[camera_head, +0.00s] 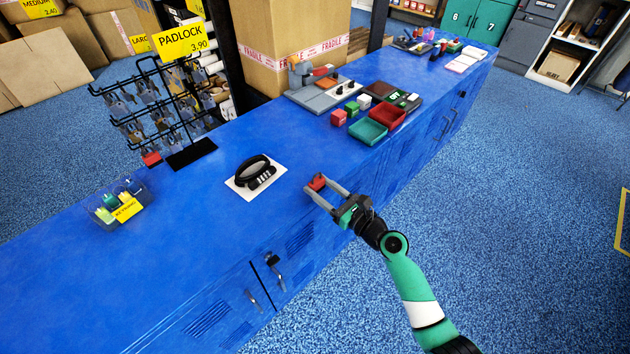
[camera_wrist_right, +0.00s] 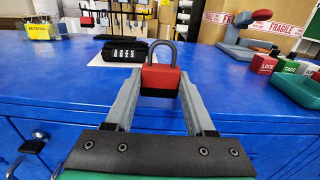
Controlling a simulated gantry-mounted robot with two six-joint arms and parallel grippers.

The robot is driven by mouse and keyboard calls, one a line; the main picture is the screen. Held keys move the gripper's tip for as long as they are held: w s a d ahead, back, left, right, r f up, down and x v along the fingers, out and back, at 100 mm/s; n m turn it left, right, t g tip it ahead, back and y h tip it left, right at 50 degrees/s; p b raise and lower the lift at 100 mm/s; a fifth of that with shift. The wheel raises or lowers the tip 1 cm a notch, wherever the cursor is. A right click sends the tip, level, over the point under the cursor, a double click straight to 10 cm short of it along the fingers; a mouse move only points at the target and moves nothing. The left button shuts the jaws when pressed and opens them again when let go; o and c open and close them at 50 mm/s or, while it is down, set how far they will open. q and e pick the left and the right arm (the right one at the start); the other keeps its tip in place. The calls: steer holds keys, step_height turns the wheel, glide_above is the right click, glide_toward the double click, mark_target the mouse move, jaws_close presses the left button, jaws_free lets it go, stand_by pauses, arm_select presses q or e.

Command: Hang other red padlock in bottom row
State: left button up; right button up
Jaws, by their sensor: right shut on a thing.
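A red padlock (camera_wrist_right: 160,80) with a grey shackle is held upright between the fingers of my right gripper (camera_wrist_right: 160,92). In the head view the right gripper (camera_head: 326,190) holds the red padlock (camera_head: 317,182) over the front part of the blue counter. The black wire padlock rack (camera_head: 150,105) stands at the back left under a yellow PADLOCK sign (camera_head: 181,41). Several padlocks hang on it in rows. Another red padlock (camera_head: 151,158) hangs low at the rack's front. The left gripper is not in view.
A black combination lock (camera_head: 256,173) lies on a white card (camera_head: 240,186) between gripper and rack. A clear bin (camera_head: 103,213) stands at the left. Red and teal trays (camera_head: 369,131) and a cardboard box (camera_head: 290,45) are farther back. The counter's front left is clear.

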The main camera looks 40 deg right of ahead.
steer(key=shift+s+p, duration=0.65)
steer(key=shift+s, duration=1.6)
